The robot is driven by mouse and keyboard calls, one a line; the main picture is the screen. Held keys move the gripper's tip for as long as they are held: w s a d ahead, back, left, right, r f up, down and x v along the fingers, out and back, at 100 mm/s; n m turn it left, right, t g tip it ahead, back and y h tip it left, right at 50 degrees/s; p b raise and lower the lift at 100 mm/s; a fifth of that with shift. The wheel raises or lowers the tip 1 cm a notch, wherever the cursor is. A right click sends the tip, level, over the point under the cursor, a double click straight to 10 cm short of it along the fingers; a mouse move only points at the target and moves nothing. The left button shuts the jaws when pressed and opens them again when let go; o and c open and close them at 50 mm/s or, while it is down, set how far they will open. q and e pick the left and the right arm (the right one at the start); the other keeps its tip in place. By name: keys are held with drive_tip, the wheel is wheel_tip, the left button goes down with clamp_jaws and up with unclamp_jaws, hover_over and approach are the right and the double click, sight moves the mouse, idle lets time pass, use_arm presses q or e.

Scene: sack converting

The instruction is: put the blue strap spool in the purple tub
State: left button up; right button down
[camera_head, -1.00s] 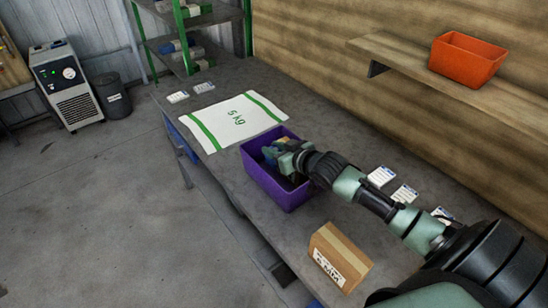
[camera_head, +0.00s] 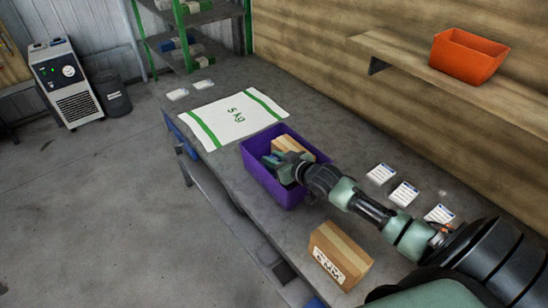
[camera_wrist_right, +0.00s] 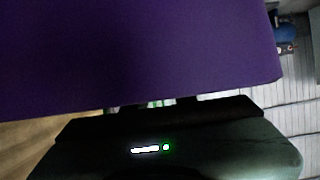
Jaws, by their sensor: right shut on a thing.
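The purple tub (camera_head: 268,187) stands upright on the workbench, and its wall fills much of the right wrist view (camera_wrist_right: 140,50). My right gripper (camera_head: 277,163) reaches over the tub's right side, with its jaws inside the tub. It is shut on a small bluish thing, which looks like the blue strap spool; the fingers and arm hide most of it. I cannot tell whether it touches the tub floor. The tub wall hides the fingertips in the wrist view. My left gripper is not in view.
A cardboard box (camera_head: 293,145) lies inside the tub by the gripper. Another box (camera_head: 340,256) stands on the bench in front. A 5 kg sack (camera_head: 235,117) lies flat behind the tub. Labels (camera_head: 404,194) lie to the right. An orange bin (camera_head: 467,57) sits on the wall shelf.

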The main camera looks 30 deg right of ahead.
drive_tip(key=c, duration=1.1)
unclamp_jaws()
drive_tip(key=shift+r, duration=0.2)
drive_tip(key=v, duration=1.2)
drive_tip(key=shift+a+r, duration=0.1)
drive_tip(key=shift+r, duration=0.35)
